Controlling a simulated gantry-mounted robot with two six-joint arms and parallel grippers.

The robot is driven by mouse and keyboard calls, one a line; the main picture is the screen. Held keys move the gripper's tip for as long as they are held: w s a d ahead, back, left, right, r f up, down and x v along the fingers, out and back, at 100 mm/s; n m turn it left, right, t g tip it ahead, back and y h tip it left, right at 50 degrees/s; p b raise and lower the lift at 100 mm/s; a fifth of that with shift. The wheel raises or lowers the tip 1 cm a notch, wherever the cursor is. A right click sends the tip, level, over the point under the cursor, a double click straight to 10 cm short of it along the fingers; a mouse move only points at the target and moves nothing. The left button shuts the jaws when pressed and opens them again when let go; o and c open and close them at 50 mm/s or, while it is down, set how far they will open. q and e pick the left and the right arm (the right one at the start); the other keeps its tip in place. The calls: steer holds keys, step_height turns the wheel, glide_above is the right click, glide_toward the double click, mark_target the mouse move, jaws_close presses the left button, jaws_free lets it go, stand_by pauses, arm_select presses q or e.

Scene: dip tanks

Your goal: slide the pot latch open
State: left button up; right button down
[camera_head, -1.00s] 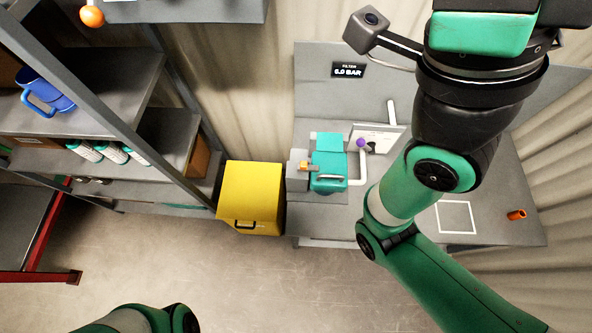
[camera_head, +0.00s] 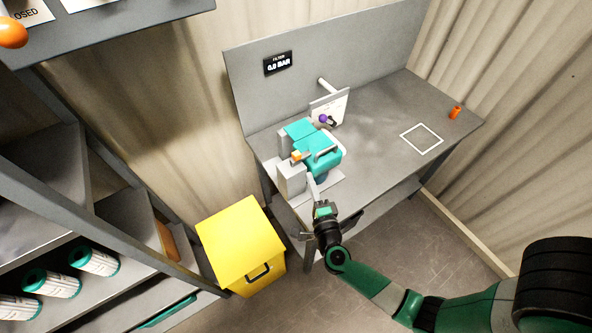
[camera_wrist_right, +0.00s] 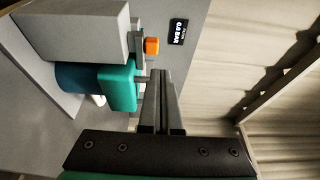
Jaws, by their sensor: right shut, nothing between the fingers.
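The teal pot (camera_head: 318,148) with a grey handle sits on the grey bench. The latch, an orange knob (camera_head: 296,155) with a metal part, is at the pot's left side beside a grey block. In the right wrist view the orange knob (camera_wrist_right: 152,47) shows just beyond the fingertips, and the teal pot part (camera_wrist_right: 117,88) is to their left. My right gripper (camera_head: 312,180) is shut and empty, its fingers reaching up from the bench's front edge just below the latch. In the wrist view its fingertips (camera_wrist_right: 160,78) look close to a small pin; contact cannot be told. My left gripper is out of view.
A display (camera_head: 278,63) reads 0.0 BAR. A purple knob (camera_head: 323,118) is behind the pot. A yellow bin (camera_head: 240,240) stands left of the bench, a shelf with canisters (camera_head: 94,258) farther left. The bench's right is mostly clear, with an orange item (camera_head: 455,112).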

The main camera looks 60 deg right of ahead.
mark_target(301, 156)
steer(key=x, duration=0.3)
steer(key=b+x, duration=0.1)
steer(key=x, duration=0.2)
steer(key=s+f+x, duration=0.1)
steer(key=x, duration=0.3)
steer(key=shift+w+d+f+b, duration=0.1)
steer(key=shift+d+b, duration=0.3)
steer(key=shift+d, duration=0.1)
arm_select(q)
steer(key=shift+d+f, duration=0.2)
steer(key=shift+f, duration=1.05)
